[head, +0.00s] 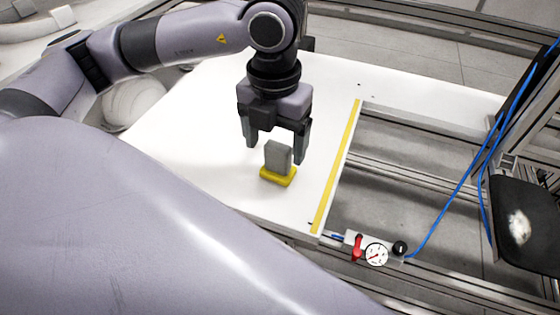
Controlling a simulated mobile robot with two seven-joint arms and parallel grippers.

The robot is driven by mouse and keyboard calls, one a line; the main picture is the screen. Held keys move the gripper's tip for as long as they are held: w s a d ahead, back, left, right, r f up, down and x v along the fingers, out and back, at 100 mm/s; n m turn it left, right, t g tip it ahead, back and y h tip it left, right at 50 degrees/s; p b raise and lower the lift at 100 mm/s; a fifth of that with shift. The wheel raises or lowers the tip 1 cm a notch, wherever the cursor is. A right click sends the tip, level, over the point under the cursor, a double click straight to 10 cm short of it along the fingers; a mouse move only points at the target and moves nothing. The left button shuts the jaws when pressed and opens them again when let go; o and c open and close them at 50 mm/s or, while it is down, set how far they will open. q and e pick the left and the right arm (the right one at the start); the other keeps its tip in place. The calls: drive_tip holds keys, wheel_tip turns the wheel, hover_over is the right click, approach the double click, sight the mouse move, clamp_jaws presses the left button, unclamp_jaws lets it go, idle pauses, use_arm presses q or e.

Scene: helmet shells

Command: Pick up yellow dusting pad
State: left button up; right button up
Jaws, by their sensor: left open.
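The yellow dusting pad (278,177) lies on the white table top, with a grey block-shaped handle (278,156) standing up from it. My left gripper (275,154) points down from above with its two dark fingers apart. The fingers are on either side of the upper handle in the picture, with the left fingertip a little left of it and the right one close to its right edge. I cannot tell whether either finger touches it. My right gripper is not in view.
The white table (200,115) is clear around the pad. A yellow strip (337,165) runs along its right side. Beyond are metal rails, a pressure gauge (376,254) with a red lever (357,246), and a blue hose (462,190). A white helmet shell (133,101) sits at the left.

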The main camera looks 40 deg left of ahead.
sight(278, 146)
use_arm(q)
drive_tip(key=f, duration=0.4)
drive_tip(key=shift+w+f, duration=0.35)
drive_tip(key=c, duration=1.1)
drive_tip(key=shift+o, duration=0.2)
drive_tip(key=shift+r, duration=0.1)
